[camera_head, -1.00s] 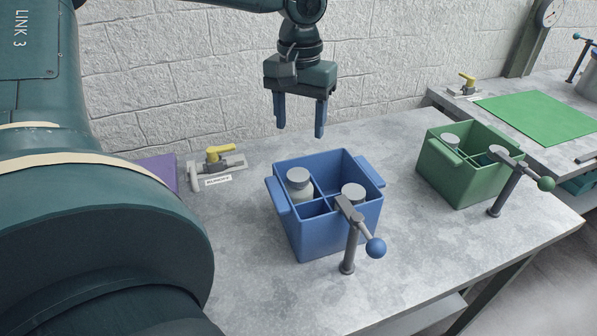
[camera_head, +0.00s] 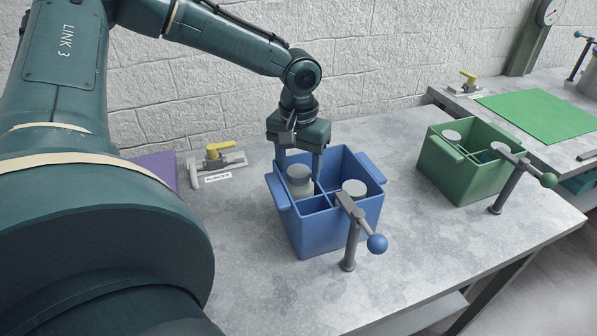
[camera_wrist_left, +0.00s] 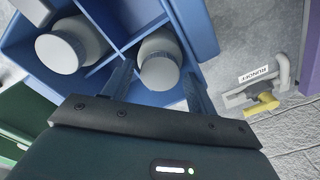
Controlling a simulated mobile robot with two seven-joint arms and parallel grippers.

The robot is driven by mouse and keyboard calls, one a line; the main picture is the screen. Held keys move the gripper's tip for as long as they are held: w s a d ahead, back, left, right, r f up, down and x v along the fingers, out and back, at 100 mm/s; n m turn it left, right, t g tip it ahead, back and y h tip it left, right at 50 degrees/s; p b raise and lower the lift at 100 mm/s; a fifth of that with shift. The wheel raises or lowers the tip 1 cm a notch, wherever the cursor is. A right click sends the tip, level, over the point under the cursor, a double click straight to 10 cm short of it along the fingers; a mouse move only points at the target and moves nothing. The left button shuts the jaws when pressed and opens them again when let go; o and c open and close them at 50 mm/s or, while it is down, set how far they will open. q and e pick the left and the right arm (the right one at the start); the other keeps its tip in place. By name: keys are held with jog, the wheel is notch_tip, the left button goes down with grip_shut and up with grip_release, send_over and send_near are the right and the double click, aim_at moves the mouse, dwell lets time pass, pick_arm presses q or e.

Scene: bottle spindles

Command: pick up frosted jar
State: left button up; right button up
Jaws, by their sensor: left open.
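A pale frosted jar with a grey lid (camera_head: 300,173) stands upright in the left compartment of the blue divided crate (camera_head: 312,237). My left gripper (camera_head: 299,158) points down into the crate, open, with its fingers on either side of this jar. The wrist view shows the jar (camera_wrist_left: 160,68) between the two fingers; I cannot tell whether they touch it. A second jar with a grey lid (camera_head: 354,188) stands in another compartment and also shows in the wrist view (camera_wrist_left: 72,47). Its body is mostly hidden in the head view. My right gripper is not in view.
A post with a blue ball handle (camera_head: 376,244) stands against the crate's front right. A green crate (camera_head: 470,184) with a similar green-ball handle is to the right. A yellow-handled valve (camera_head: 219,152) with a label lies behind left. The front-left tabletop is bare.

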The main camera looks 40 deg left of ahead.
pick_arm(q)
jog(key=shift+c, duration=0.6)
jog(key=c, duration=1)
jog(key=shift+r, duration=0.1)
jog(key=shift+c, duration=0.6)
jog(key=shift+r, duration=0.1)
